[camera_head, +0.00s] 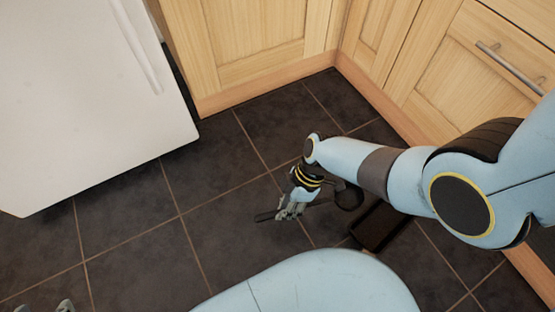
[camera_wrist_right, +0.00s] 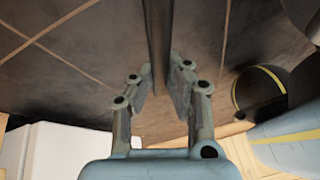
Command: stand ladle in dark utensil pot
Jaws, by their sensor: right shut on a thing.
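My right gripper (camera_head: 283,212) is shut on a dark ladle, held above the floor tiles in the middle of the head view. The ladle's thin handle (camera_head: 264,217) sticks out to the left of the fingers. A dark rounded part (camera_head: 349,197), apparently its bowl, shows to the right, partly behind my arm. In the right wrist view the dark handle (camera_wrist_right: 159,45) runs upward from between the fingers (camera_wrist_right: 161,92). My left gripper (camera_head: 43,307) shows only as two grey tips, set apart, at the bottom left edge. I cannot make out a utensil pot for certain.
A dark rectangular thing (camera_head: 380,227) is below my right forearm; I cannot tell whether it is a pot or a tray. Wooden cabinets (camera_head: 265,40) line the back and right. A white appliance (camera_head: 85,95) stands at the left. The tiled floor between is clear.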

